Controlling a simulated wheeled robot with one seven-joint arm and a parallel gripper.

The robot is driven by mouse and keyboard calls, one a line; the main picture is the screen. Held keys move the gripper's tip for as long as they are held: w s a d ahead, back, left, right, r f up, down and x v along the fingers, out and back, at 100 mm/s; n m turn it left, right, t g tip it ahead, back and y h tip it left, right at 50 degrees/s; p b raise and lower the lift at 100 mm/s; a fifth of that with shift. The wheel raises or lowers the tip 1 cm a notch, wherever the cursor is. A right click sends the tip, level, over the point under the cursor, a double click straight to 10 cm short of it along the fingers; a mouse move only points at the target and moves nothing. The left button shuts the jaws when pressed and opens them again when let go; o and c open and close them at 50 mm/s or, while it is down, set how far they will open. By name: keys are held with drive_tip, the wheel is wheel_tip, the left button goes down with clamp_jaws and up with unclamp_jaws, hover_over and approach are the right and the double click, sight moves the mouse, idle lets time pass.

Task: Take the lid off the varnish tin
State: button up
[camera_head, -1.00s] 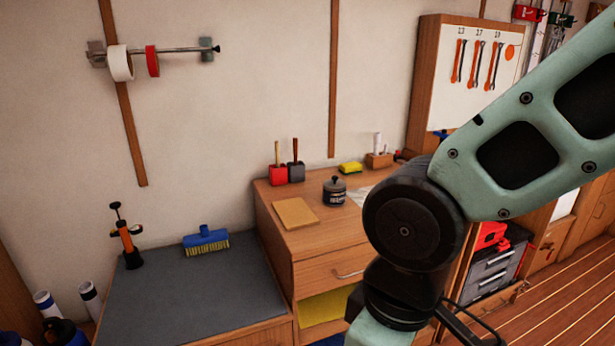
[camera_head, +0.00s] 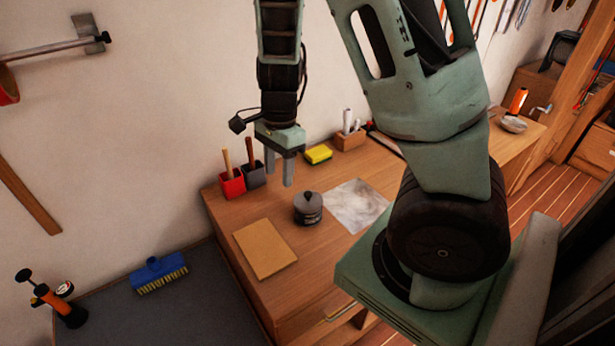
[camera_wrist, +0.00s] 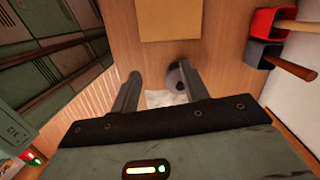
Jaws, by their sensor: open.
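The varnish tin (camera_head: 308,212) is a small dark grey tin with a pale label band, upright on the wooden worktop. Its lid (camera_head: 308,198) with a knob is on top. In the wrist view the tin (camera_wrist: 173,78) shows from above, partly hidden behind one finger. My gripper (camera_head: 281,182) is open and empty, fingers pointing down, above the worktop and up and left of the tin in the head view. In the wrist view the gripper (camera_wrist: 158,90) has its two fingers apart. It is not touching the tin.
A tan board (camera_head: 265,248) lies left of the tin, and a stained pale sheet (camera_head: 357,205) lies right of it. Red (camera_head: 232,183) and dark (camera_head: 254,175) brush pots, a yellow sponge (camera_head: 318,153) and a wooden holder (camera_head: 350,138) stand along the back.

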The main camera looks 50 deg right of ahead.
drive_tip(key=d+r+m+h+p, duration=0.25)
drive_tip(key=d+m, duration=0.35)
drive_tip(key=d, duration=0.5)
drive_tip(key=b, duration=0.2)
hover_over(308, 193)
drive_tip(key=shift+y, duration=0.45)
wheel_tip(308, 193, down, 11)
drive_tip(key=shift+r, duration=0.15)
drive_tip(key=shift+f, duration=3.05)
clamp_jaws()
